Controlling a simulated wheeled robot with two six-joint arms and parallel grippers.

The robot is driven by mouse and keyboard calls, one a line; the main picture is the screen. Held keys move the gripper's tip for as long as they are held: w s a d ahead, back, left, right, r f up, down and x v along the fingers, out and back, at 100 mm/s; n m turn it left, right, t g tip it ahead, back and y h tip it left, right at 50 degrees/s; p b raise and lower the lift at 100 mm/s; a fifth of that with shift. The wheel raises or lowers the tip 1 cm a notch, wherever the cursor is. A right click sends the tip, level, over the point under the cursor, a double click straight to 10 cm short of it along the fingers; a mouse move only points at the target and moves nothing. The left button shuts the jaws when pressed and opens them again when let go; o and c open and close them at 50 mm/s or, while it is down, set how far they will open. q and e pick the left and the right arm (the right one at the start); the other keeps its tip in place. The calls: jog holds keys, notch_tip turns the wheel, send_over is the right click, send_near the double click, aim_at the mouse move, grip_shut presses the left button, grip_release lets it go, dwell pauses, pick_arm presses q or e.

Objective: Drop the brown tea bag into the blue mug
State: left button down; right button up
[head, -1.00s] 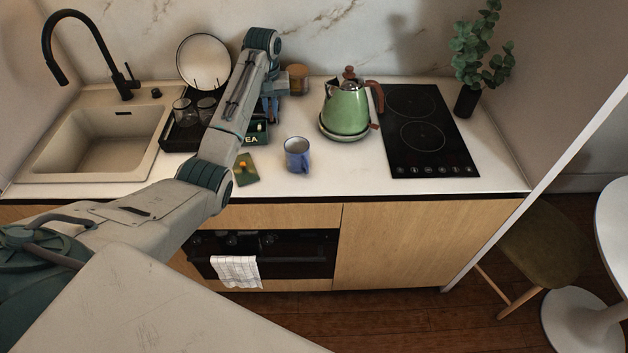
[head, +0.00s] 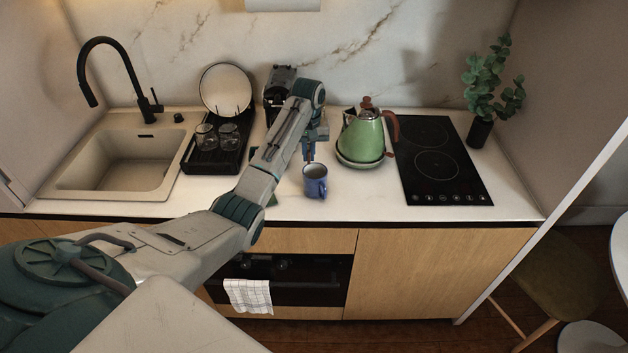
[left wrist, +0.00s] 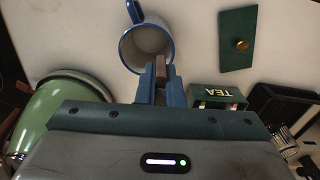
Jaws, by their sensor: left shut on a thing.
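The blue mug (head: 315,183) stands upright on the counter, left of and in front of the green kettle. In the left wrist view the mug (left wrist: 128,48) shows its pale inside, which looks empty where visible. My left gripper (head: 308,152) is just behind and above the mug in the head view. In the left wrist view the left gripper (left wrist: 161,80) has its fingertips overlapping the mug's rim. It is shut on the small brown tea bag (left wrist: 161,62), mostly hidden by the fingers. My right gripper is not in view.
The open green tea box (left wrist: 217,97) and its lid (left wrist: 238,42) with a brass knob lie on the counter. The green kettle (head: 366,138) stands on its base near the hob (head: 435,165). A black dish rack (head: 213,155) with glasses is by the sink (head: 115,165).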

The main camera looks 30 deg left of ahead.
pick_arm(q)
jog(key=shift+d+f, duration=0.15)
jog(key=c, duration=1.5)
grip_release()
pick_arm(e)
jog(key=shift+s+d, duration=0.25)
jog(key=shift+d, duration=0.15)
